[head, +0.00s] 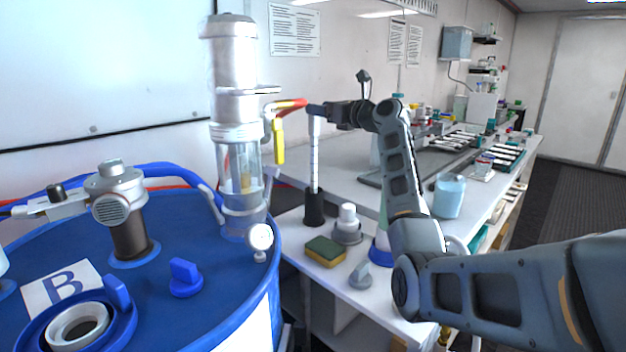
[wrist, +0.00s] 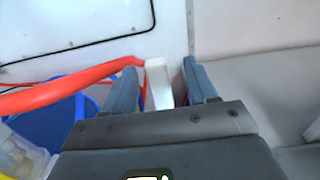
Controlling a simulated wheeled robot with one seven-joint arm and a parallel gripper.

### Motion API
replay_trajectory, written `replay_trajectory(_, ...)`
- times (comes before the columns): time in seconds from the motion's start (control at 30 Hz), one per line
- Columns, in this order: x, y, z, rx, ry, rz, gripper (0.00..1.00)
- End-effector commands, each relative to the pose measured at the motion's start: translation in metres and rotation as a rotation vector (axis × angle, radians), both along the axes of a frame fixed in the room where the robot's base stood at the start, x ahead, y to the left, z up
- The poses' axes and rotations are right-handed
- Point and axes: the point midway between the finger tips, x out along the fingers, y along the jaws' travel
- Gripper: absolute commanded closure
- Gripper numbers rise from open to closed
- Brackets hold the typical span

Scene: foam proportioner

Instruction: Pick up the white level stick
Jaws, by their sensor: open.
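The white level stick (head: 315,160) stands upright in a black holder (head: 314,208) on the white bench, beside the blue drum. My gripper (head: 316,109) is at the top of the stick, reaching in from the right. In the wrist view, the white stick (wrist: 159,88) shows between the two fingers of my gripper (wrist: 159,68). The jaws are open, with a clear gap on the right side of the stick. The left finger looks closer to it; I cannot tell whether it touches. The fingers partly hide the stick's top in the head view.
A red hose (wrist: 70,88) and a yellow-handled valve (head: 278,140) lie close left of my gripper. The clear proportioner column (head: 240,175) and blue drum (head: 180,235) stand left. A sponge (head: 325,251), a grey-white fitting (head: 347,224) and a beaker (head: 449,196) occupy the bench.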

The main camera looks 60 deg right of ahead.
Motion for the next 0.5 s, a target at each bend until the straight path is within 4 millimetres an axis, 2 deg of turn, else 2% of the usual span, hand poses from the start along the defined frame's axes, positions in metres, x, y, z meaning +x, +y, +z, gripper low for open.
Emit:
replay_trajectory(0.3,0.041,-0.006,0.001,-0.001,0.001,0.0,0.43)
replay_trajectory(0.5,0.048,-0.008,0.001,-0.002,0.0,-0.002,0.43)
